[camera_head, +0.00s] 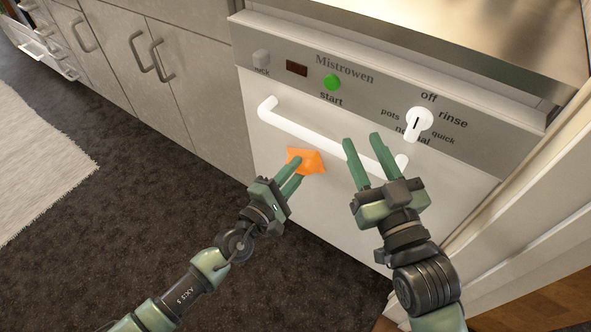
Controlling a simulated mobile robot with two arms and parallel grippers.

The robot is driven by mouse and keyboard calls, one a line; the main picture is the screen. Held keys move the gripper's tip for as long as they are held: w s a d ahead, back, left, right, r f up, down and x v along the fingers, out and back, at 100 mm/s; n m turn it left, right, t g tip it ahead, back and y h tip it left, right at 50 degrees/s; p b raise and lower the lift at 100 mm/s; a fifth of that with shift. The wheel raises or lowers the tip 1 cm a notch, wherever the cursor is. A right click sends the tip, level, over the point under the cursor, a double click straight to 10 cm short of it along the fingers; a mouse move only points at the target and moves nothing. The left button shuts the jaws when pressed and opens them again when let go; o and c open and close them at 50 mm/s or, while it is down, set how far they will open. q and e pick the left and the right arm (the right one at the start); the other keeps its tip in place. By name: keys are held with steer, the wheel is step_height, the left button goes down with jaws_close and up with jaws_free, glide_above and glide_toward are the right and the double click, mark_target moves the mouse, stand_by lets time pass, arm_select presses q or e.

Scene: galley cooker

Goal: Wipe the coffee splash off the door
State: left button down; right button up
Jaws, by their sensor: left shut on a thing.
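The white dishwasher door (345,218) is closed, with a white bar handle (318,134) across its upper part. My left gripper (297,166) is shut on an orange cloth (308,158), held at the door just below the left half of the handle. I cannot tell whether the cloth presses on the door. No coffee splash can be made out on the visible door; the cloth and both grippers cover parts of it. My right gripper (362,152) is open and empty, its fingers pointing up in front of the right part of the handle.
The control panel above has a green start button (332,82), a white dial (418,124) and a grey lock button (261,58). Grey cabinets (190,80) with handles stand to the left. A light rug (38,160) lies on the dark floor (130,215). A pale panel edge is close at right.

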arm_select(q)
steer(key=shift+w+a+r, duration=0.15)
steer(key=shift+w+a, duration=0.25)
arm_select(e)
steer(key=shift+s+a+r+t, duration=0.15)
steer(key=shift+r+t, duration=0.35)
steer(key=shift+r, duration=0.3)
steer(key=shift+f, duration=0.2)
steer(key=shift+f+g, duration=0.3)
steer(key=shift+f, duration=0.05)
steer(key=shift+r, duration=0.3)
arm_select(q)
steer(key=v, duration=0.7)
